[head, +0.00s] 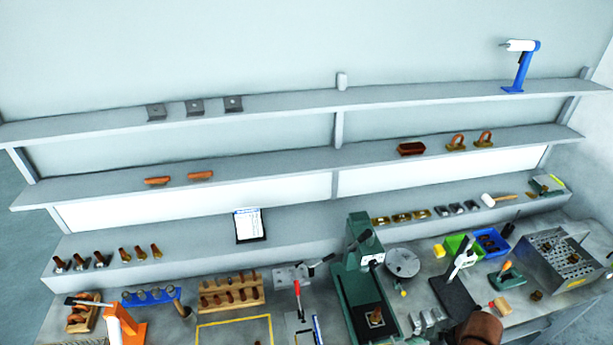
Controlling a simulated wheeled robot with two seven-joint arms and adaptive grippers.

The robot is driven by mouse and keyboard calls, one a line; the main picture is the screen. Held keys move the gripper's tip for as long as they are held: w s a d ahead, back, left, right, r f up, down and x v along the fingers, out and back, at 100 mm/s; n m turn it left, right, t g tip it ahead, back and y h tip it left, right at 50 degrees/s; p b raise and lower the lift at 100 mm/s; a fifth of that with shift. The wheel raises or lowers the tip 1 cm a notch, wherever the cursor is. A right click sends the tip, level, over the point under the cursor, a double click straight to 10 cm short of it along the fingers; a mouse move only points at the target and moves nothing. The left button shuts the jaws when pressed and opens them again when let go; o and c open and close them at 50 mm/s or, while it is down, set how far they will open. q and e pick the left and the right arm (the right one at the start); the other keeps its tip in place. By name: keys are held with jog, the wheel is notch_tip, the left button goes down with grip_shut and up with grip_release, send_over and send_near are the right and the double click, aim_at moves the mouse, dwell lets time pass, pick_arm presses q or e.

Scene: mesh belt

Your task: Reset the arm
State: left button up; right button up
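No object is seen held.
Wooden rack (231,293), orange stand (122,328), green bin (458,245), blue bin (490,242) and perforated metal box (562,262) crowd the bench. A clipboard (249,225) rests on the lowest shelf; a blue-handled tool (521,68) stands on the top shelf.

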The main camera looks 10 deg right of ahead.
jog(key=s+f+m+h, duration=0.5)
jog(key=s+f+m, duration=0.4)
jog(key=m, duration=0.2)
notch_tip(320, 180, down, 43)
jog(key=s+g+b, duration=0.1)
jog(key=s+b, duration=0.2)
jog(key=b, duration=0.8)
pick_arm(q)
notch_tip(320, 180, down, 19)
jog(key=s+b, duration=0.1)
jog(key=b, duration=0.6)
jog(key=shift+s+r+b, duration=0.15)
jog(key=shift+s+b, duration=0.15)
pick_arm(e)
jog(key=s+f, duration=0.9)
jog(key=f, duration=0.2)
jog(key=s+f+n+g+y, duration=0.1)
jog(key=s+f, duration=0.8)
jog(key=f, duration=0.3)
jog(key=shift+s+a+f, duration=0.2)
jog(key=shift+s, duration=0.05)
pick_arm(q)
jog(key=shift+c, duration=0.7)
pick_arm(e)
jog(key=shift+c, duration=0.7)
